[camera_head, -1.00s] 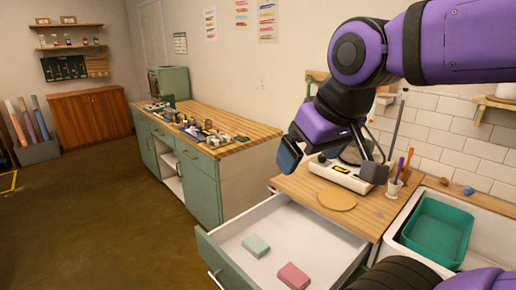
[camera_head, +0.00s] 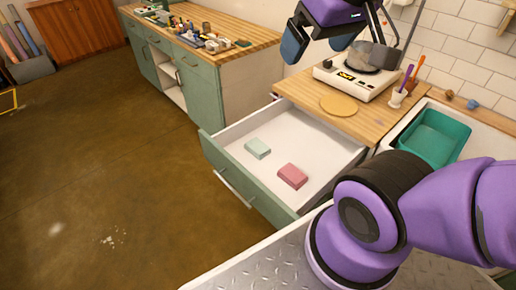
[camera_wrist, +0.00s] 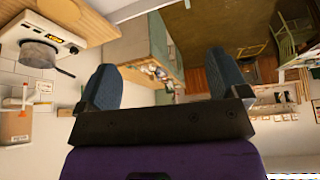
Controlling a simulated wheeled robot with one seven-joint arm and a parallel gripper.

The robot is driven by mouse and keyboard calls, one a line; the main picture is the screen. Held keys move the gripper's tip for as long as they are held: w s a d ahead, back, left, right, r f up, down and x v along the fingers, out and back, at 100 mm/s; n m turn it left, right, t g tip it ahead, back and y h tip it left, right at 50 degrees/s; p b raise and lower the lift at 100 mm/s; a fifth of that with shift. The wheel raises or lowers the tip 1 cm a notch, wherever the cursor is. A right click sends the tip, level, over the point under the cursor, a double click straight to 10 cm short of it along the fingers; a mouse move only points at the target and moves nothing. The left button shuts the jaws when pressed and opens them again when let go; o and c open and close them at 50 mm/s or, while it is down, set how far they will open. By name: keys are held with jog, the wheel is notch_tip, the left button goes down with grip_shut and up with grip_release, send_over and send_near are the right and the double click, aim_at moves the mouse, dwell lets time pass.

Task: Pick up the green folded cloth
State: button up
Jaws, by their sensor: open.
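The green folded cloth (camera_head: 257,148) is pale green and lies flat inside the open drawer (camera_head: 308,135), toward its left side. A pink folded cloth (camera_head: 292,176) lies in the same drawer, to the right and nearer. My gripper (camera_head: 318,42) is above and behind the drawer at the top of the head view, well apart from the cloth. It is open and empty. In the wrist view its two blue-grey fingers (camera_wrist: 170,90) stand apart with nothing between them. The cloth does not show in the wrist view.
A hot plate (camera_head: 352,80) with a pan stands on the wooden counter (camera_head: 300,88) behind the drawer, close to my gripper. A round wooden board (camera_head: 337,106), a cup of brushes (camera_head: 397,97) and a teal basin (camera_head: 430,138) are nearby. The drawer is open at the top.

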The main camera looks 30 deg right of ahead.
jog(key=shift+o, duration=0.4)
jog(key=n+g, duration=0.2)
jog(key=g, duration=0.1)
send_over(258, 146)
jog(key=shift+s+d+f, duration=0.1)
jog(key=shift+d+f, duration=0.05)
jog(key=shift+f, duration=12)
jog(key=shift+d+f, duration=0.15)
jog(key=shift+f, duration=11.95)
jog(key=shift+w+a+f, duration=0.15)
jog(key=shift+f, duration=1.15)
jog(key=shift+w+a+f, duration=0.1)
jog(key=shift+a+f, duration=0.05)
jog(key=shift+f, duration=1.15)
